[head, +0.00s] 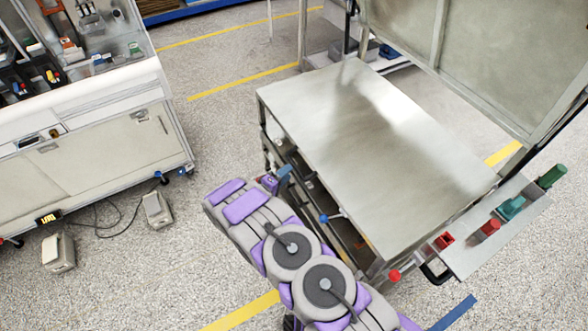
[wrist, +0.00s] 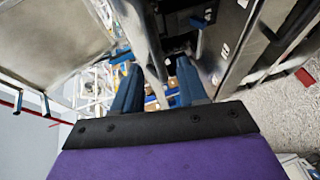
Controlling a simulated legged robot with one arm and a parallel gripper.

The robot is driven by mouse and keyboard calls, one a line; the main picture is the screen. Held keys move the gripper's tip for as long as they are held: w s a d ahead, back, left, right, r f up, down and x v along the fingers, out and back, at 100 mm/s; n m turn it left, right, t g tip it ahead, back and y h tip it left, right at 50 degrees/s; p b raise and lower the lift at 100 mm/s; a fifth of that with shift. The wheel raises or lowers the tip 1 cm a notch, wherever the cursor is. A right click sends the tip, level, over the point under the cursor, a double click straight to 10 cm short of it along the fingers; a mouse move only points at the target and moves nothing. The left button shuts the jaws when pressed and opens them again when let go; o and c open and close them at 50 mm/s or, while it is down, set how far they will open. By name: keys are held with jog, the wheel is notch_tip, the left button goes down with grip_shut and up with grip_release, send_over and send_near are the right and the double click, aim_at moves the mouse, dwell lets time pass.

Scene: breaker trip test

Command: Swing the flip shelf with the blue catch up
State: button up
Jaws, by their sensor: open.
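A blue-knobbed lever (head: 323,218), which looks like the blue catch, sticks out from the near long side of the metal workbench (head: 370,130), just under its top. I cannot clearly make out the flip shelf that belongs to it; my arm covers part of that side. My gripper (head: 284,178) is at the bench's near side, left of the blue knob and apart from it. In the wrist view my gripper (wrist: 157,88) shows two blue fingers spread apart, with a pale metal bar (wrist: 143,45) seen between and beyond them. Whether they touch it I cannot tell. Nothing is held.
A side shelf (head: 515,235) at the bench's right end stands level and carries red and green items. A tall panel (head: 480,50) rises behind the bench. A white cabinet (head: 90,150) stands left, with open floor between.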

aim_at(296, 168)
jog(key=x, duration=0.3)
jog(key=b+x, duration=0.1)
jog(key=x, duration=0.2)
jog(key=shift+s+d+r, duration=0.1)
jog(key=shift+s+d, duration=0.15)
jog(key=shift+d, duration=0.15)
jog(key=shift+a, duration=0.4)
jog(key=shift+c, duration=0.8)
jog(key=shift+d, duration=0.25)
grip_shut()
